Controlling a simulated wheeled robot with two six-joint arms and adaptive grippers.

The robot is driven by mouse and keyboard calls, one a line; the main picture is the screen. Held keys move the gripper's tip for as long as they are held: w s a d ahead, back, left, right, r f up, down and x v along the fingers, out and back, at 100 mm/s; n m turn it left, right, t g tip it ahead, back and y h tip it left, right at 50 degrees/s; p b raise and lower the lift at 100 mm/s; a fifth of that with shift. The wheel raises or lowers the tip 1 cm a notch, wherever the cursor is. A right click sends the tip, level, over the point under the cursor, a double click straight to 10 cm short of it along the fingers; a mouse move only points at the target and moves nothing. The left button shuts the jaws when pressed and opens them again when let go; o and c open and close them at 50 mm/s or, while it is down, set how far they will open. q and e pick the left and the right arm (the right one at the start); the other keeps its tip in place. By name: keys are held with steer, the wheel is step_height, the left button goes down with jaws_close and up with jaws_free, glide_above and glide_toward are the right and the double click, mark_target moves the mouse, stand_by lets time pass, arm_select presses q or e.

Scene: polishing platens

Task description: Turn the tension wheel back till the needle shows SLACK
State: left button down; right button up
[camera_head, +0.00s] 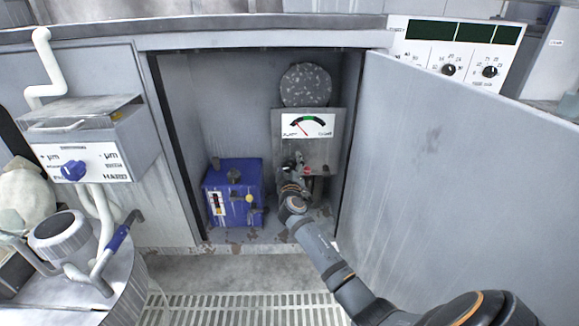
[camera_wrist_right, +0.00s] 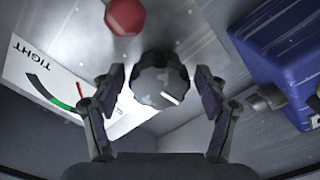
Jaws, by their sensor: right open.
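The tension wheel (camera_wrist_right: 163,78) is a dark, lobed knob with a white mark, seen in the right wrist view. My right gripper (camera_wrist_right: 158,88) is open, with one finger on each side of the wheel; I cannot tell whether they touch it. In the head view, my right gripper (camera_head: 293,178) reaches into the cabinet and hides the wheel. The gauge (camera_head: 307,126) above has a black and green arc, and its red needle leans left of the green band. The gauge shows upside down in the wrist view (camera_wrist_right: 60,88), with TIGHT readable. My left gripper is out of view.
A red knob (camera_wrist_right: 125,17) sits near the wheel. A blue box (camera_head: 232,193) stands on the cabinet floor, left of my right gripper. The open cabinet door (camera_head: 450,170) bounds the right side. A grey control box (camera_head: 90,150) is outside at left.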

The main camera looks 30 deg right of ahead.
steer(key=v, duration=1.2)
